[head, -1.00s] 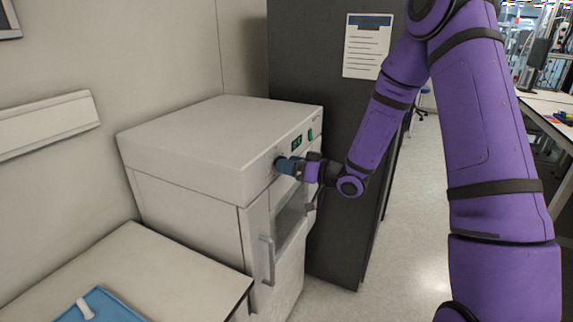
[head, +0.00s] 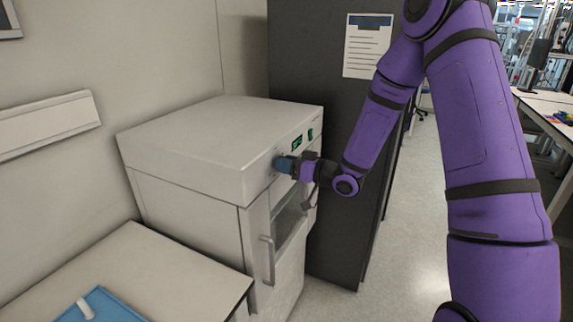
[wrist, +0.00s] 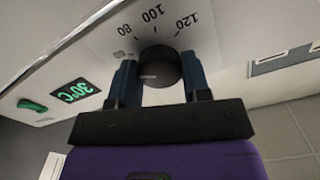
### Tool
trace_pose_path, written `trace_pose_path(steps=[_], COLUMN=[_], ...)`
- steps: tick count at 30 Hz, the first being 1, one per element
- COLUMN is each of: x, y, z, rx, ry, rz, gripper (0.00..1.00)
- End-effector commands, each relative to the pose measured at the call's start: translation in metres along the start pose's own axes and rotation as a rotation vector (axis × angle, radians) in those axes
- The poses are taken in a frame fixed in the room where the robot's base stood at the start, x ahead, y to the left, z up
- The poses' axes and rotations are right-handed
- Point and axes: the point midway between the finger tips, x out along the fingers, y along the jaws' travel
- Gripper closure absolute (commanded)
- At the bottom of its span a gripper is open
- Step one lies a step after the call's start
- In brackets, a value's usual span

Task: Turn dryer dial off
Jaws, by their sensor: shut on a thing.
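The dryer (head: 190,150) is a white cabinet with a front control panel. In the wrist view its dial (wrist: 158,68) is a round black knob with a light pointer mark, below printed numbers 80, 100 and 120. My gripper (wrist: 158,80) is shut on the dial, with one blue finger on each side of the knob. In the head view my gripper (head: 282,164) is at the panel's left part and hides the dial. The dryer's green display (wrist: 73,92) reads 30°C in the wrist view. A green switch (wrist: 32,105) sits beside it.
The dryer's door handle (head: 268,260) and window are below the panel. A dark grey cabinet (head: 330,200) with a posted sheet stands right behind the dryer. A white counter (head: 150,260) with a blue tray (head: 105,306) is at front left. The floor at right is open.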

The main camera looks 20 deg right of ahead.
Motion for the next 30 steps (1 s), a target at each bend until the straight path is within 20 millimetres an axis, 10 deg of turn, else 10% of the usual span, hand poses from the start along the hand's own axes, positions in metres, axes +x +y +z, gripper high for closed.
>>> trace_pose_path(steps=[30], x=[-0.0007], y=[-0.0013], z=[0.0012], rx=[-0.847], ry=[-0.001], rz=[0.0], gripper=[0.8])
